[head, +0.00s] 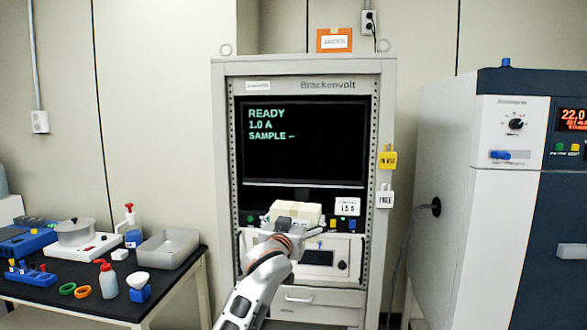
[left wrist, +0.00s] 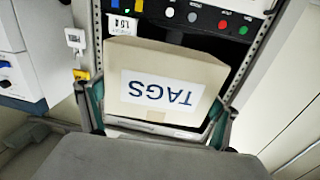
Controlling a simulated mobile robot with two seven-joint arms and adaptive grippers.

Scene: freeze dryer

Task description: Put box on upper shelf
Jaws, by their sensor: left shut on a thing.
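A beige cardboard box (head: 296,210) is in front of the equipment rack, at the level of its control panel. In the left wrist view the box (left wrist: 165,64) fills the upper middle and carries a white label reading TAGS, upside down. My left gripper (head: 290,226) is shut on the box; in the left wrist view its fingers lie along the box's left and right sides. The box hides part of the panel behind it. I cannot pick out an upper shelf in either view. My right gripper is not in view.
The rack (head: 376,120) has a dark screen (head: 305,165) reading READY. A black-topped bench (head: 100,300) with a grey tray (head: 168,250) and small lab items stands at left. A white and dark blue machine (head: 500,230) stands at right.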

